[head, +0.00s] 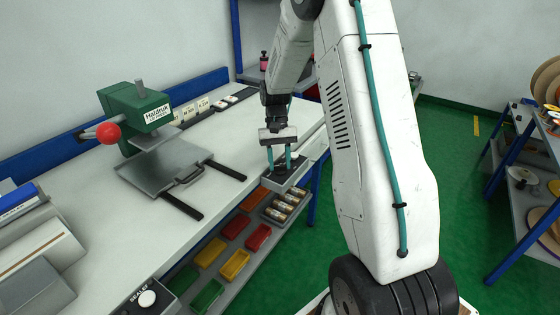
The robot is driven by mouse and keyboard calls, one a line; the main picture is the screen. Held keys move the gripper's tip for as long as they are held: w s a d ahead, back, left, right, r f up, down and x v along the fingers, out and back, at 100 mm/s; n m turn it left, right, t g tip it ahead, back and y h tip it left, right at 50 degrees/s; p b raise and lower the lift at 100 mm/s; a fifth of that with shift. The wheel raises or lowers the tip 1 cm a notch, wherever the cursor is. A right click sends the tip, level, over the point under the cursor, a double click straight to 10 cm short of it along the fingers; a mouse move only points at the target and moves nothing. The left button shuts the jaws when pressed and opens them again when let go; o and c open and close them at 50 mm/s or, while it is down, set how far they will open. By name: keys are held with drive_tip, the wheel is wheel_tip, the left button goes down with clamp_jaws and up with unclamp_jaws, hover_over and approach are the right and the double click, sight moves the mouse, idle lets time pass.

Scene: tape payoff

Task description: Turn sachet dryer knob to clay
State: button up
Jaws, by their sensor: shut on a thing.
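My gripper (280,163), with teal fingers, points down at a small grey control box (287,182) on the front edge of the bench. Its fingertips are at the box's dark top face and are shut on the knob there, which I take to be the sachet dryer knob. The fingers hide most of the knob. The pointer direction and the markings, including any clay mark, are too small to read.
A green press (130,108) with a red ball handle (108,133) stands on the white bench (215,140). A white knob (147,298) marked SEALER is at the lower left. Coloured bins (232,228) sit on the shelf below. A blue-legged rack (500,165) stands at right.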

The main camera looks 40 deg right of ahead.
drive_tip(key=shift+n, duration=0.3)
drive_tip(key=o, duration=1)
drive_tip(key=v, duration=0.7)
drive_tip(key=shift+w+r, duration=0.15)
drive_tip(key=shift+r, duration=0.2)
